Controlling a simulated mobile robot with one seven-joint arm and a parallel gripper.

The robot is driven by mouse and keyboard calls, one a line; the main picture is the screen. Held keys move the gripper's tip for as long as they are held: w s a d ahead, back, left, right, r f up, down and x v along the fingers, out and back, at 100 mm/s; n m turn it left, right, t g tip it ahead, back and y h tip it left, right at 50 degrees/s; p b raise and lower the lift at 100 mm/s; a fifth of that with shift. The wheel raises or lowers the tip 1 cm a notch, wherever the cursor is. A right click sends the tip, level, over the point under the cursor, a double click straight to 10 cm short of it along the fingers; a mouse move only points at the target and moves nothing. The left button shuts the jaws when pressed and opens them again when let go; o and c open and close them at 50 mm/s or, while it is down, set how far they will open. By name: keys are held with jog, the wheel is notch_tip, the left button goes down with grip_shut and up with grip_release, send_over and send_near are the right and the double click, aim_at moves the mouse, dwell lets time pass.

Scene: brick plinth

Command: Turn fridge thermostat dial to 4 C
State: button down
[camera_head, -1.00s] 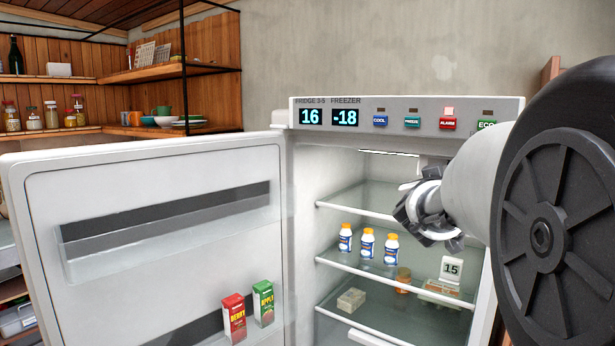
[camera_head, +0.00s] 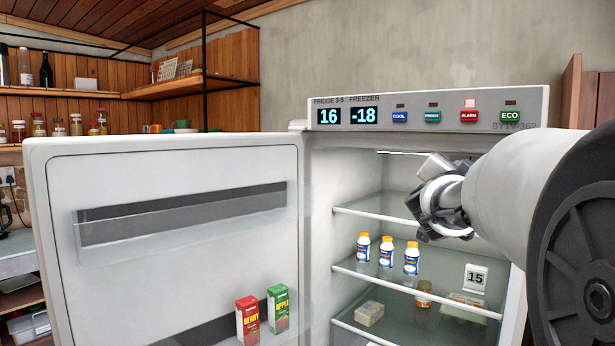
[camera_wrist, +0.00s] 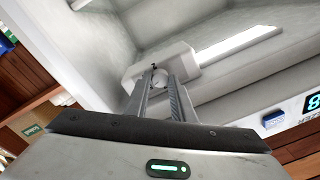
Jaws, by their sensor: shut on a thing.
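The fridge (camera_head: 324,185) stands with its door (camera_head: 180,280) swung open to the left. The thermostat dial (camera_wrist: 150,77) is a small round white knob on a white housing (camera_wrist: 165,62) under the fridge ceiling. My gripper (camera_wrist: 158,92) is shut on the dial in the wrist view. In the head view my gripper (camera_head: 432,190) reaches into the upper compartment and hides the dial. The number marks on the dial cannot be read. The display panel (camera_head: 530,108) shows 16 for the fridge (camera_head: 328,117) and -18 for the freezer (camera_head: 364,116).
A lamp strip (camera_wrist: 235,43) glows beside the housing. Glass shelves (camera_head: 375,212) lie below my gripper, with several white bottles (camera_head: 387,252) and a card reading 15 (camera_head: 475,277). Red (camera_head: 247,318) and green (camera_head: 278,308) cartons stand in the door.

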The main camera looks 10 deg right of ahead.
jog(key=shift+w+a+m+g+h+b, duration=0.2)
jog(key=shift+m+b, duration=0.75)
jog(key=shift+m, duration=1.8)
jog(key=shift+s+d+m+g+h+b, duration=0.2)
jog(key=shift+m+b, duration=0.75)
jog(key=shift+m, duration=1.8)
jog(key=shift+w+a, duration=0.1)
jog(key=c, duration=1.5)
grip_release()
jog(key=shift+r, duration=0.15)
